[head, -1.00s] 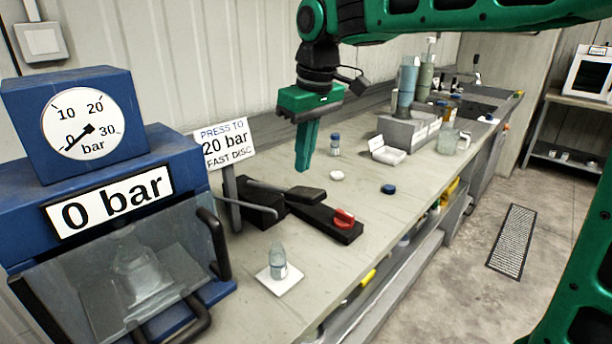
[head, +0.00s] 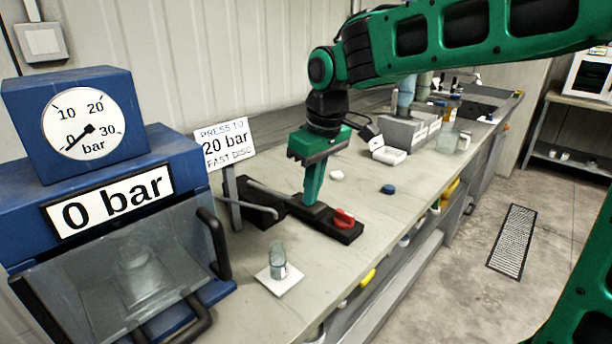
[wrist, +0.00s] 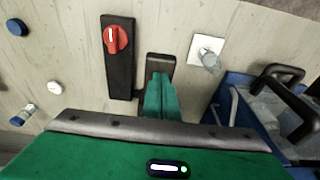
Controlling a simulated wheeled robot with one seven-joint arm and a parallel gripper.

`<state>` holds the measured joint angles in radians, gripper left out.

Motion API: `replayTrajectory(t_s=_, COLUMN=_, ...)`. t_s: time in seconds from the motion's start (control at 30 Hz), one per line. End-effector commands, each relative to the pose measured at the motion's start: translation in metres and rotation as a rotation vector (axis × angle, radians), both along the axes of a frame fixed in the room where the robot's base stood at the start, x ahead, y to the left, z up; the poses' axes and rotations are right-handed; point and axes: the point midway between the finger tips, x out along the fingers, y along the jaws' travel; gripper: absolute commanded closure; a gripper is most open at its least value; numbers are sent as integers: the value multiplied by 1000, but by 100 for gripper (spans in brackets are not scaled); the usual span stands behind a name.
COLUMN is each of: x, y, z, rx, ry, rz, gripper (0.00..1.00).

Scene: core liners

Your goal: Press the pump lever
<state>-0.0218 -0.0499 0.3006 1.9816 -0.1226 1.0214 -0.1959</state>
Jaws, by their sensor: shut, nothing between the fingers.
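My gripper (head: 309,203) is shut and empty, pointing down with its fingertips at the pump lever (head: 268,190). The lever is a grey rod with a dark pad, and the fingers partly hide the pad in the head view. In the wrist view, the pad (wrist: 161,61) shows just beyond the fingertips (wrist: 160,76). I cannot tell whether they touch it. The black pump base has a red knob (head: 343,217). The blue press's dial (head: 78,123) points at 0, and its display (head: 110,201) reads "0 bar".
A sign (head: 224,144) reads "Press to 20 bar, fast disc". A small glass vial (head: 277,259) stands on a white square near the bench front. A white disc (head: 337,175) and a blue cap (head: 388,189) lie beyond the pump. The press has a clear guard (head: 120,265).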

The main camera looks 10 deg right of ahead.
Motion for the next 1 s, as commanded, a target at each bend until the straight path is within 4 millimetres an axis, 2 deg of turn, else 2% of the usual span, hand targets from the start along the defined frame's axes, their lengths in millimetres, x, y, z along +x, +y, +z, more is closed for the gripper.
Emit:
replayTrajectory(t_s=0.1, x=-7, y=-5, z=-24, rx=-2, ry=6, rz=-2, gripper=100)
replayTrajectory(t_s=0.2, x=-8, y=-6, z=-34, rx=-2, ry=5, rz=-1, gripper=100)
replayTrajectory(t_s=0.6, x=-10, y=-7, z=-41, rx=-4, ry=14, rz=0, gripper=100)
replayTrajectory(t_s=0.77, x=-9, y=-6, z=-30, rx=-3, ry=10, rz=0, gripper=100)
replayTrajectory(t_s=1.0, x=-9, y=-7, z=18, rx=2, ry=-12, rz=-2, gripper=100)
